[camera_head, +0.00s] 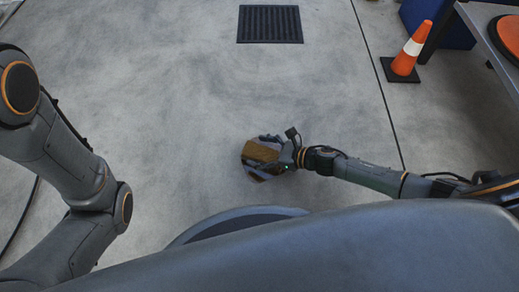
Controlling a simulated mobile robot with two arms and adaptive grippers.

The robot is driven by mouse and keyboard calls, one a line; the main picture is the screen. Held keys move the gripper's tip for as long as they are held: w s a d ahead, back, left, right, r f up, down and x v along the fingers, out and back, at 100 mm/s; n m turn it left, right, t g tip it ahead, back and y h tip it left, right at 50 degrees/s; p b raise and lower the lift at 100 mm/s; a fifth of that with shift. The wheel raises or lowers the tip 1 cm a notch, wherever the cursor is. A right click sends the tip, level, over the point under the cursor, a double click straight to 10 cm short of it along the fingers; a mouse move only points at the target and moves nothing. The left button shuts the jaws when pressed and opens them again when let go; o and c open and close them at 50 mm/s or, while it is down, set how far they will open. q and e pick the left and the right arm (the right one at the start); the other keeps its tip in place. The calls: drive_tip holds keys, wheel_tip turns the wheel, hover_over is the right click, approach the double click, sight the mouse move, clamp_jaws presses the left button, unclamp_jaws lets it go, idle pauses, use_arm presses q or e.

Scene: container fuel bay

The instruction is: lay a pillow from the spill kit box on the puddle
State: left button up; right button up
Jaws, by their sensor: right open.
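A tan-brown pillow (261,154) lies on the concrete floor in the middle of the head view. A small greyish-purple patch, which looks like the puddle (249,172), shows around its edges; the pillow hides most of it. My right gripper (265,155) reaches in from the right and is open, with its fingers on either side of the pillow. I cannot tell whether the fingers touch it. My left arm shows at the left, but its gripper is out of view. I do not see the spill kit box for certain.
A black floor grate (270,24) lies at the top. An orange traffic cone (410,50) stands at the upper right beside a table (482,27) with an orange-topped round thing (508,36). A dark blue object (440,20) is behind. The floor between is clear.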

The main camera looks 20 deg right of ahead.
drive_tip(key=shift+r, duration=0.2)
drive_tip(key=p+v, duration=0.5)
drive_tip(key=v, duration=0.5)
drive_tip(key=shift+s+d+r, duration=0.15)
drive_tip(key=shift+s+d, duration=0.05)
drive_tip(key=shift+s, duration=0.15)
drive_tip(key=shift+s+d+r+p, duration=0.1)
drive_tip(key=shift+s+d+p, duration=0.05)
drive_tip(key=shift+d+p, duration=0.15)
drive_tip(key=shift+s+d, duration=0.15)
drive_tip(key=shift+s, duration=0.05)
